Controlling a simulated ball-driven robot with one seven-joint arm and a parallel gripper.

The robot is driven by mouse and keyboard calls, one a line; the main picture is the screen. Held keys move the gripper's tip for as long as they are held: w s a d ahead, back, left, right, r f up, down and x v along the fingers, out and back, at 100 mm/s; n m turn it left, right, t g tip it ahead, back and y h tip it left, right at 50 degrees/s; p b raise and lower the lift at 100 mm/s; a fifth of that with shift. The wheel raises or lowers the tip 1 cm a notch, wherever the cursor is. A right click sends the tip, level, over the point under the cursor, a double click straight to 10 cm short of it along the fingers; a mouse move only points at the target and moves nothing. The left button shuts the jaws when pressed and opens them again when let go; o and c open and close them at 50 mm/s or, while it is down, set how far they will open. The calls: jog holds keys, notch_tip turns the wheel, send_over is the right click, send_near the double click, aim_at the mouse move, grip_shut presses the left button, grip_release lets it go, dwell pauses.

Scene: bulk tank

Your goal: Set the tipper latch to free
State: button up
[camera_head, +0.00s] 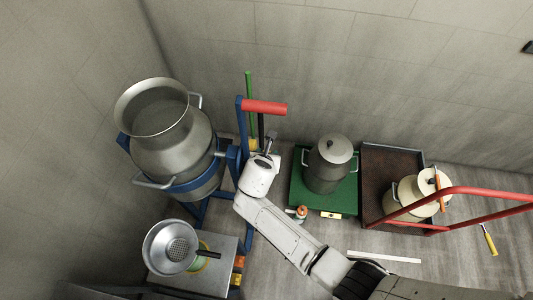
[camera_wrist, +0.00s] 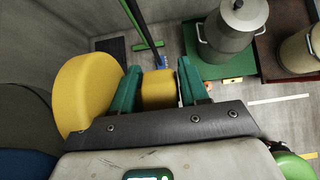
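The tipper is a blue frame (camera_head: 239,130) with a red bar on top, holding a large open metal can (camera_head: 170,140) upright at the left. My gripper (camera_head: 266,150) is at the right side of this frame, below the red bar. In the wrist view its two green fingers (camera_wrist: 160,78) stand apart, with a yellow block (camera_wrist: 158,90) between them. A larger rounded yellow piece (camera_wrist: 85,92) is left of the fingers. I cannot tell whether the fingers press on the yellow block. No latch is clearly recognisable; my wrist hides part of the frame in the head view.
A strainer (camera_head: 170,247) sits on a grey stand at the lower left. A lidded can (camera_head: 328,165) stands on a green platform (camera_head: 298,190). A brown cart with a red rail (camera_head: 480,191) carries a cream can (camera_head: 415,195).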

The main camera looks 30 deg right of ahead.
jog(key=shift+o, duration=1.1)
jog(key=shift+s+a+r, duration=0.3)
jog(key=shift+s+r, duration=0.05)
jog(key=shift+r, duration=0.05)
jog(key=s+a+b, duration=0.2)
jog(key=s+a, duration=0.5)
jog(key=s, duration=0.2)
jog(key=shift+s, duration=0.35)
jog(key=shift+b, duration=0.3)
